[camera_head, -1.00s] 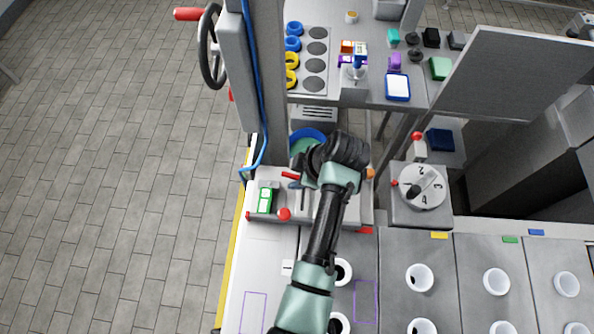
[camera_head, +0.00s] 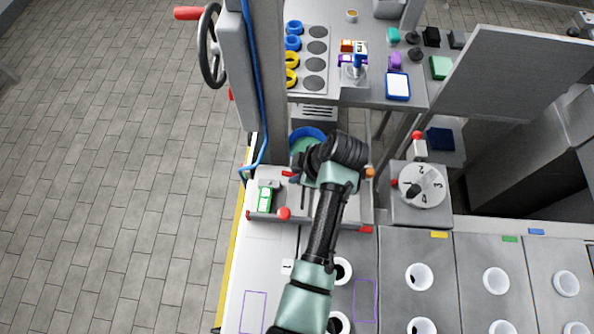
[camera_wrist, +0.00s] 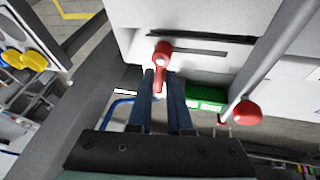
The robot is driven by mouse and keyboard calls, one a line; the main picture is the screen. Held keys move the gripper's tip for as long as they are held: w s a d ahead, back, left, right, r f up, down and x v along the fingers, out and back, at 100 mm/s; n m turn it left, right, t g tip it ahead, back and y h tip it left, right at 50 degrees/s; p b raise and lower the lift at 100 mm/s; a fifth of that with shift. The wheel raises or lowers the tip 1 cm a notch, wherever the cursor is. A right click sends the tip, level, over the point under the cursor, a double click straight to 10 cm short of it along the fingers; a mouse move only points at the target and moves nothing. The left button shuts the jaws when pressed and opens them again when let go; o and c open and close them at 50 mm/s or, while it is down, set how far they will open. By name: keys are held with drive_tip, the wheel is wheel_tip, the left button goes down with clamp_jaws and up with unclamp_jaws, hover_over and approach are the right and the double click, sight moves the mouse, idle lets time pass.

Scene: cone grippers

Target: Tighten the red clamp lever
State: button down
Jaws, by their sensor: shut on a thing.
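The red clamp lever (camera_wrist: 161,66) shows in the wrist view, with a round hub on a pale machine face and a short handle pointing down toward my gripper. My gripper (camera_wrist: 162,88) has two blue fingers, shut on the handle, whose end lies between the fingertips. In the head view, a small red part of the lever (camera_head: 288,173) shows left of my gripper (camera_head: 300,170). My black wrist hides much of the fingers and the spot around them there.
A red ball-ended rod (camera_wrist: 247,112) stands right of my gripper, close to a green-faced box (camera_wrist: 205,100). A grey column (camera_head: 262,80) with a blue cable rises behind. A numbered dial (camera_head: 423,186) sits to the right.

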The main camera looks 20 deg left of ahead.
drive_tip(key=shift+m, duration=0.3)
drive_tip(key=m, duration=0.1)
drive_tip(key=m+t+p, duration=0.1)
drive_tip(key=m+h, duration=0.1)
drive_tip(key=shift+w+a+r+m+t+p, duration=0.1)
drive_tip(key=shift+w+m+t+p, duration=0.15)
drive_tip(key=shift+m+t+p, duration=0.05)
drive_tip(key=m, duration=0.2)
drive_tip(key=m+t+h+p, duration=0.1)
drive_tip(key=m, duration=0.1)
drive_tip(key=shift+w+m, duration=0.3)
drive_tip(key=shift+w, duration=0.1)
drive_tip(key=m, duration=0.1)
drive_tip(key=m+h, duration=0.1)
drive_tip(key=m+h+p, duration=0.1)
drive_tip(key=m, duration=0.1)
drive_tip(key=shift+w+d+t, duration=0.2)
drive_tip(key=shift+w+t, duration=0.1)
drive_tip(key=shift+t, duration=0.1)
drive_tip(key=shift+w+d+m+h, duration=0.1)
drive_tip(key=shift+m+h, duration=0.3)
drive_tip(key=shift+m, duration=0.45)
drive_tip(key=shift+w+d+m+h, duration=0.1)
drive_tip(key=shift+m+h, duration=0.3)
drive_tip(key=shift+m, duration=0.45)
drive_tip(key=c, duration=0.8)
unclamp_jaws()
drive_tip(key=shift+c, duration=0.2)
